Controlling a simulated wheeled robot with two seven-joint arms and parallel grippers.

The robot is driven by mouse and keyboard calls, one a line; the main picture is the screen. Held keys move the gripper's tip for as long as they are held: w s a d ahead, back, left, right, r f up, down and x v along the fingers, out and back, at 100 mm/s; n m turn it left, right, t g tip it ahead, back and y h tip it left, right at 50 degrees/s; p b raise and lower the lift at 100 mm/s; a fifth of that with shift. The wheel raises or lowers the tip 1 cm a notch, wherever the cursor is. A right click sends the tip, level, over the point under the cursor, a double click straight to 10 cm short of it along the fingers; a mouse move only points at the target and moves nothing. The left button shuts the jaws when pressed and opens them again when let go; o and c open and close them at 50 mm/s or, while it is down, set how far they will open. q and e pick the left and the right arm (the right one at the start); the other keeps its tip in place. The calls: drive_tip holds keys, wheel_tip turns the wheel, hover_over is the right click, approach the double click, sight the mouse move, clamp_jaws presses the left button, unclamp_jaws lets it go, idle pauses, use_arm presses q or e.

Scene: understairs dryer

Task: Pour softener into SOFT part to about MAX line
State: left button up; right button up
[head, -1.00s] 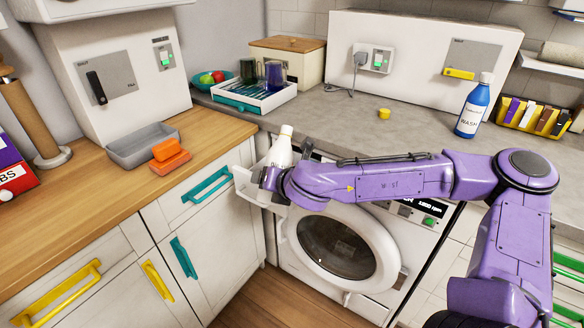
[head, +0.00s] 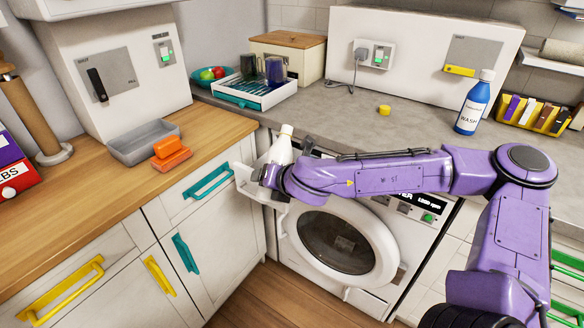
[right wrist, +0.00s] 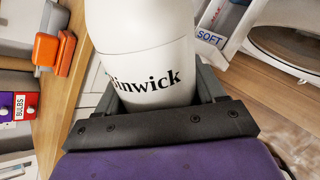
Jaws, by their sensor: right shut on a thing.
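My right gripper (head: 273,176) is shut on a white bottle (head: 282,149) in front of the washing machine. In the right wrist view the bottle (right wrist: 145,50) fills the jaws, with black lettering ending in "inwick". It looks close to upright, leaning slightly in the head view; no liquid shows leaving it. The open white detergent drawer (head: 243,178) is beside and partly behind the gripper. A "SOFT" label (right wrist: 209,38) shows right of the bottle in the right wrist view. My left gripper is not in view.
The washing machine (head: 348,243) has its round door below my right arm. A yellow cap (head: 384,111) and a blue WASH bottle (head: 474,104) stand on the grey counter.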

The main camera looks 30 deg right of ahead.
sight(268, 200)
drive_tip(key=shift+s+a+g+y+p, duration=0.2)
drive_tip(key=shift+a+g+y+p, duration=0.1)
drive_tip(key=shift+p, duration=0.25)
idle(0.6)
drive_tip(key=shift+f, duration=0.35)
drive_tip(key=shift+s+a+f+m+g+y+b, duration=0.1)
drive_tip(key=shift+f+m+g+y+b, duration=0.1)
drive_tip(key=shift+f, duration=0.45)
drive_tip(key=shift+s+a+f+m+g+y+b, duration=0.1)
drive_tip(key=shift+s+a+f+m+g+b, duration=0.1)
drive_tip(key=shift+f, duration=0.4)
drive_tip(key=shift+s+a+f+m+g+y+b, duration=0.1)
drive_tip(key=shift+f+g+b, duration=0.1)
drive_tip(key=shift+f, duration=0.45)
drive_tip(key=shift+s+a+r+m+g+y+p, duration=0.1)
drive_tip(key=shift+a+m+g+y+p, duration=0.15)
drive_tip(key=shift+p, duration=0.5)
drive_tip(key=shift+s+r+m+g+y+p, duration=0.15)
drive_tip(key=shift+y+p, duration=0.2)
drive_tip(key=shift+p, duration=0.35)
idle(0.9)
drive_tip(key=shift+w+d+r+g+y+p, duration=0.2)
drive_tip(key=shift+r+p, duration=0.25)
drive_tip(key=shift+p, duration=0.6)
drive_tip(key=shift+w+r+g+y+p, duration=0.1)
drive_tip(key=shift+r+g+y+p, duration=0.2)
drive_tip(key=shift+p, duration=0.7)
drive_tip(key=shift+r+p, duration=0.25)
drive_tip(key=shift+p, duration=0.1)
